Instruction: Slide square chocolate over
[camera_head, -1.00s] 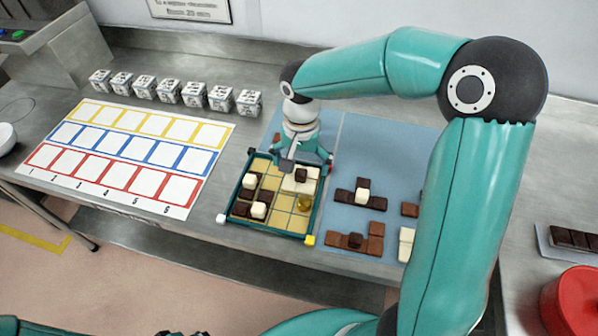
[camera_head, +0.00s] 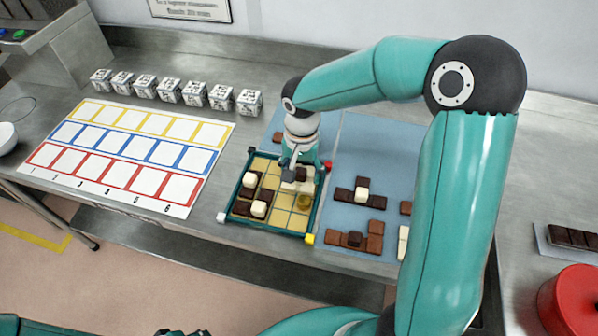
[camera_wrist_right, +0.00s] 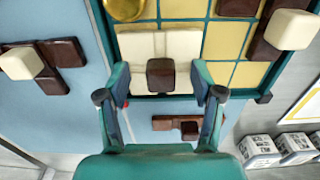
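The white chocolate piece (camera_wrist_right: 180,45) with a dark brown knob (camera_wrist_right: 160,75) lies on the grid tray at its far right side; it looks like a two-by-two square, partly hidden in the head view (camera_head: 302,186). The tray (camera_head: 283,232) has a teal rim and tan cells. My right gripper (camera_head: 295,172) is low over that piece. In the right wrist view my right gripper (camera_wrist_right: 160,82) is open, one finger on each side of the knob with gaps between. My left gripper is not in view.
The tray also holds dark pieces with white knobs (camera_head: 259,209) and a gold round piece (camera_head: 304,201). The blue mat (camera_head: 340,215) bears more chocolate shapes (camera_head: 362,195). A numbered card (camera_head: 112,178) and several white printed cubes (camera_head: 194,92) stand left.

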